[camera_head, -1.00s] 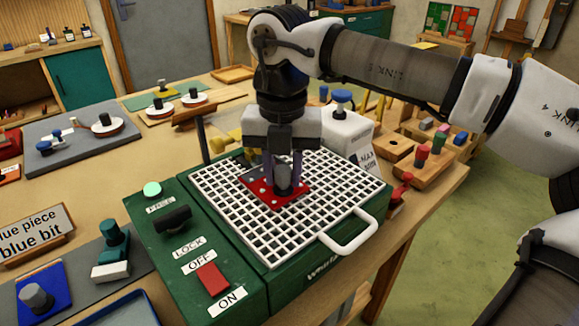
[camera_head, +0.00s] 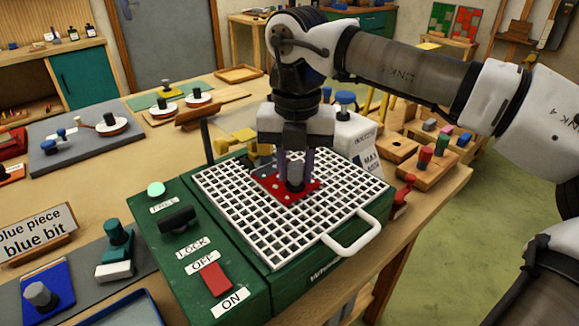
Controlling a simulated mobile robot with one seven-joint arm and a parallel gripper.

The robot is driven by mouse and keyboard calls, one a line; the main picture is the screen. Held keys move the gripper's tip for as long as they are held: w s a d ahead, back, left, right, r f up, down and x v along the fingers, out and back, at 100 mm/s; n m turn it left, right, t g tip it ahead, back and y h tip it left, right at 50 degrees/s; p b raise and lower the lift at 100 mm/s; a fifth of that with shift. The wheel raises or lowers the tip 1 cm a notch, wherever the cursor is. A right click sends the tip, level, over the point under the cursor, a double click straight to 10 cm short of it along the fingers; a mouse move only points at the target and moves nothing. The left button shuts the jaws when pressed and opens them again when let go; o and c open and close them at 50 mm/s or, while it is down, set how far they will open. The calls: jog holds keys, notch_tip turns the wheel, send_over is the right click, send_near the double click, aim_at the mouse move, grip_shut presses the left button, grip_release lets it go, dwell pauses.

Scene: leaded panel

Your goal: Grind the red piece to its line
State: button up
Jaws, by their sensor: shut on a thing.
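The red piece (camera_head: 268,185) lies on the white grid (camera_head: 235,200) of the green grinder (camera_head: 180,255). It looks like a flat red plate with small pale dots and a grey knob standing on it. My gripper (camera_head: 295,175) points straight down over the red piece, shut on the grey knob (camera_head: 295,184). A grey bit at the piece's upper left edge is partly visible. The grinding bit and the line on the piece cannot be made out. The red switch (camera_head: 215,279) sits between the OFF and ON labels. A black lever (camera_head: 178,219) lies between the FREE and LOCK labels.
A white handle (camera_head: 352,238) sticks out at the grid's front right. A blue piece with a grey knob (camera_head: 41,296) lies at the lower left. A wooden block with coloured pegs (camera_head: 428,165) stands to the right.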

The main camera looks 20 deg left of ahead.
jog(key=shift+w+d, duration=0.2)
jog(key=shift+w, duration=0.1)
jog(key=shift+w+d+p, duration=0.15)
jog(key=shift+w+d, duration=0.2)
jog(key=shift+w, duration=0.25)
jog(key=shift+w+d+p, duration=0.15)
jog(key=shift+w+d, duration=0.15)
jog(key=shift+w, duration=0.25)
jog(key=shift+s, duration=0.15)
jog(key=shift+s+a+b, duration=0.2)
jog(key=shift+s+a, duration=0.15)
jog(key=shift+s, duration=0.2)
jog(key=shift+s+a+b, duration=0.15)
jog(key=shift+s+a, duration=0.2)
jog(key=shift+s, duration=0.2)
jog(key=shift+s+a, duration=0.1)
jog(key=shift+s, duration=0.05)
jog(key=shift+s+a, duration=0.75)
jog(key=shift+s, duration=0.2)
jog(key=shift+w, duration=0.15)
